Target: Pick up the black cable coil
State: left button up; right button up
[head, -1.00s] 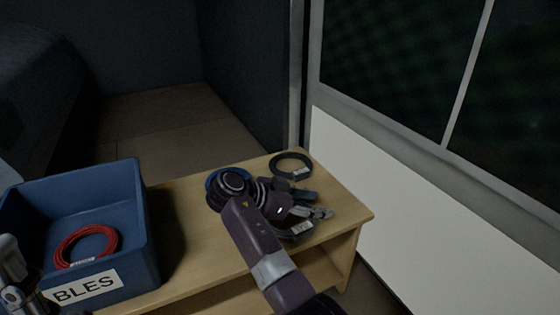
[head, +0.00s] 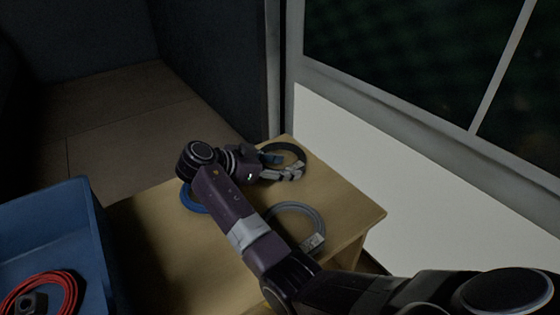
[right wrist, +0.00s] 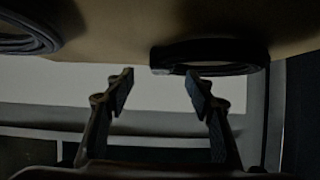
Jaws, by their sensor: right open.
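The black cable coil (head: 302,156) lies at the far right corner of the wooden table. My right gripper (head: 282,166) is at this coil, with its fingers over the ring's left and near parts. In the right wrist view the black coil (right wrist: 228,69) shows as a flat dark ring just beyond the fingertips. The right gripper (right wrist: 162,82) is open there, with nothing between its fingers. I cannot tell whether a finger touches the coil. My left gripper is not clearly in view.
A grey coil (head: 318,222) lies nearer on the table (head: 345,205). A blue coil (head: 190,203) is partly hidden behind my arm. A blue bin (head: 88,235) at the left holds a red coil (head: 70,290); a small dark block shows over it. A white wall panel (head: 350,150) stands behind the table's right edge.

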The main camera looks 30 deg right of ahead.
aim_at(294, 166)
jog(key=b+x, duration=0.1)
jog(key=x, duration=0.1)
jog(key=b+x, duration=0.1)
jog(key=x, duration=0.1)
jog(key=shift+w+d+f, duration=0.15)
jog(key=shift+w+f, duration=0.05)
jog(key=shift+w, duration=0.05)
jog(key=shift+c, duration=0.7)
jog(key=shift+r, duration=0.15)
grip_shut()
